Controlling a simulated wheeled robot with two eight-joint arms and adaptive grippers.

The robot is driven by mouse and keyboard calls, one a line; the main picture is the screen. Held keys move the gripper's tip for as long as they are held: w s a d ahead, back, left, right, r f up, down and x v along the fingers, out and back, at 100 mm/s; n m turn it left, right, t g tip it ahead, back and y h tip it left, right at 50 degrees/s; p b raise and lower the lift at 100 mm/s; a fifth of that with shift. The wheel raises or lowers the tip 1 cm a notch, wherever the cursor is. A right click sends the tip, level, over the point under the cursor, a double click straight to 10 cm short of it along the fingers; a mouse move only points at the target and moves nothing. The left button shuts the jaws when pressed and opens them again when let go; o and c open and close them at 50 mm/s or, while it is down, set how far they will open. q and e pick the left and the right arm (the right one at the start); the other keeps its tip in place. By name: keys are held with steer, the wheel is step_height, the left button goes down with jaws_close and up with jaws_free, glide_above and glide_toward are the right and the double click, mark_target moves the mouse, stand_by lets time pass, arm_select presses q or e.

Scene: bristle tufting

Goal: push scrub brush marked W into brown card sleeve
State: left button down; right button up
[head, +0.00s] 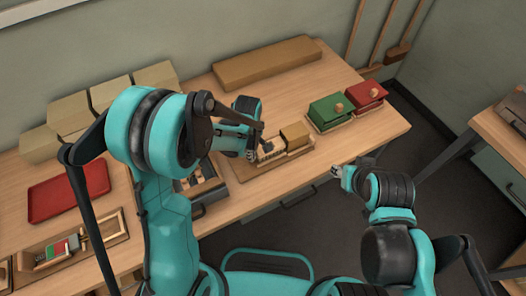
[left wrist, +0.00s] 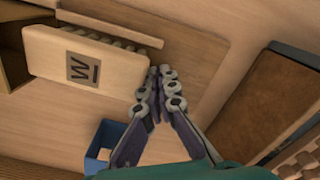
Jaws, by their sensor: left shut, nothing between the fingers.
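The scrub brush (left wrist: 112,66), a pale wooden block with a dark W label, lies on a wooden board with its bristles along one side. It shows small in the head view (head: 267,150). The brown card sleeve (head: 295,134) stands at the right end of that board; its edge shows at the left of the left wrist view (left wrist: 10,52), close to the brush's end. My left gripper (left wrist: 160,76) is shut and empty, beside the brush's end away from the sleeve. Contact is unclear. My right gripper (head: 336,172) is off the table's front edge, too small to judge.
Green (head: 331,112) and red (head: 363,97) lidded boxes stand right of the board. A long cardboard box (head: 266,63) lies behind. A red tray (head: 68,191) is at left. A small blue-edged piece (left wrist: 103,146) is near my left gripper.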

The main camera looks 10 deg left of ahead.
mark_target(274, 143)
arm_select(q)
steer(key=shift+w+d, duration=0.85)
steer(key=shift+d, duration=0.4)
steer(key=shift+w+d, duration=0.9)
steer(key=shift+d, duration=0.4)
steer(key=shift+w+d, duration=0.85)
steer(key=shift+d, duration=0.4)
steer(key=shift+s+a+b, duration=0.25)
steer(key=shift+s+a, duration=0.2)
steer(key=shift+a, duration=0.2)
steer(key=shift+s+a+b, duration=0.25)
steer(key=shift+s+a, duration=0.15)
steer(key=shift+a, duration=0.2)
steer(key=shift+r+p, duration=3.2)
steer(key=shift+r, duration=1.35)
steer(key=shift+s+a+r, duration=0.1)
steer(key=shift+a+r, duration=0.05)
steer(key=shift+r, duration=0.05)
steer(key=s+a+r+m+t+b, duration=0.1)
steer(key=s+a+r+m+t, duration=0.2)
steer(key=s+a+r+m, duration=0.55)
steer(key=s+a+r+m+t+b, duration=0.1)
steer(key=s+a+r+m+t, duration=0.2)
steer(key=s, duration=0.4)
steer(key=shift+s+a+m+t, duration=0.2)
steer(key=shift+a+m+t, duration=0.4)
steer(key=shift+a+m, duration=0.1)
